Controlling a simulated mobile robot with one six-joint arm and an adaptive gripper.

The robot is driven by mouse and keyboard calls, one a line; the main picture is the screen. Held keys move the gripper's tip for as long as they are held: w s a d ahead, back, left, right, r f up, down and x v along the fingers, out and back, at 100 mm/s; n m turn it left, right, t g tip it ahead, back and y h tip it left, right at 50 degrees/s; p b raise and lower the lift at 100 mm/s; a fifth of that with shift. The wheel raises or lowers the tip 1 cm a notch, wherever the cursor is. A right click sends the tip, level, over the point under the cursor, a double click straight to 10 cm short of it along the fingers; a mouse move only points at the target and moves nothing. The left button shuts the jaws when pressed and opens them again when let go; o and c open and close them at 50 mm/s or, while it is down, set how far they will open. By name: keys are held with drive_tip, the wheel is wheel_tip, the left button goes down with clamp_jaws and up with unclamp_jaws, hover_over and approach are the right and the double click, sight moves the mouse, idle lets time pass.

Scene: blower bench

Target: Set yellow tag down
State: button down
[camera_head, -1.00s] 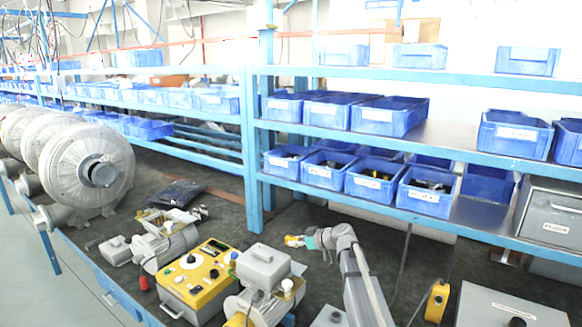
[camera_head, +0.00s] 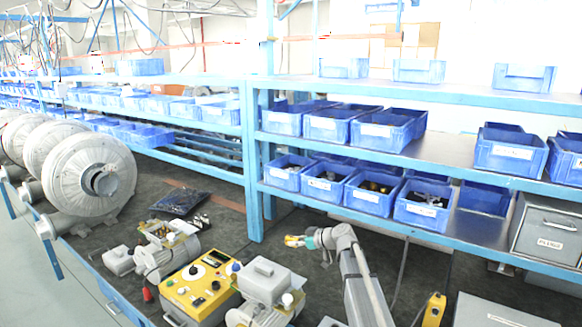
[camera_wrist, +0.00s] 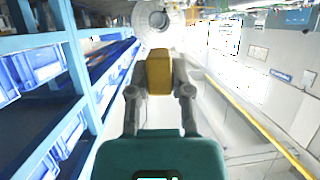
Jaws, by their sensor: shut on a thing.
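The yellow tag (camera_wrist: 159,73) is a small yellow block between the two fingers of my gripper (camera_wrist: 160,88) in the wrist view. The fingers are shut on it from both sides. In the head view my gripper (camera_head: 295,241) is at the end of my arm, above the dark bench top and in front of the blue shelf. The tag shows there only as a small yellow patch at the fingertips. I cannot tell its exact height above the bench.
A yellow control box (camera_head: 200,287) and a grey motor (camera_head: 265,280) stand left of my arm. Large grey blowers (camera_head: 85,178) are at far left. Blue bins (camera_head: 372,192) fill the shelves behind.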

drive_tip(key=shift+r+p, duration=0.4)
drive_tip(key=shift+r, duration=0.2)
wheel_tip(320, 180, down, 7)
drive_tip(key=b, duration=0.7)
drive_tip(key=shift+f, duration=0.15)
wheel_tip(320, 180, up, 7)
drive_tip(key=p, duration=0.7)
wheel_tip(320, 180, down, 7)
drive_tip(key=b, duration=0.7)
drive_tip(key=shift+r, duration=0.2)
wheel_tip(320, 180, up, 7)
drive_tip(key=p, duration=0.7)
drive_tip(key=shift+f, duration=0.1)
wheel_tip(320, 180, down, 7)
drive_tip(key=b, duration=0.7)
